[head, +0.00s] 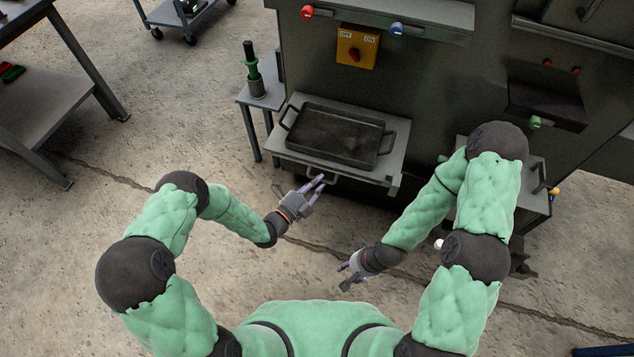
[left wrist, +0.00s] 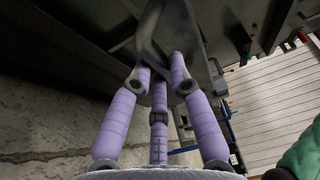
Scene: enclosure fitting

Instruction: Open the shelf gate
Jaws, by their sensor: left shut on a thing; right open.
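A grey shelf (head: 397,135) sticks out from the machine front, with a dark tray (head: 336,137) on it. Along its near edge is a front bar, the likely gate (head: 362,179), with a small handle below it. My left gripper (head: 318,183) is at this handle, with its purple fingers closed on it. In the left wrist view the fingers (left wrist: 160,85) close around a grey metal piece (left wrist: 168,35); its far end is in shadow. The gate appears closed against the shelf. My right gripper (head: 347,272) is open and empty, lower and to the right, away from the shelf.
A yellow OFF/ON switch box (head: 357,47) is on the machine above the shelf. A small side stand (head: 262,98) holds a green-and-black tool (head: 252,65) left of the shelf. A workbench (head: 40,105) stands far left. The floor before the shelf is clear.

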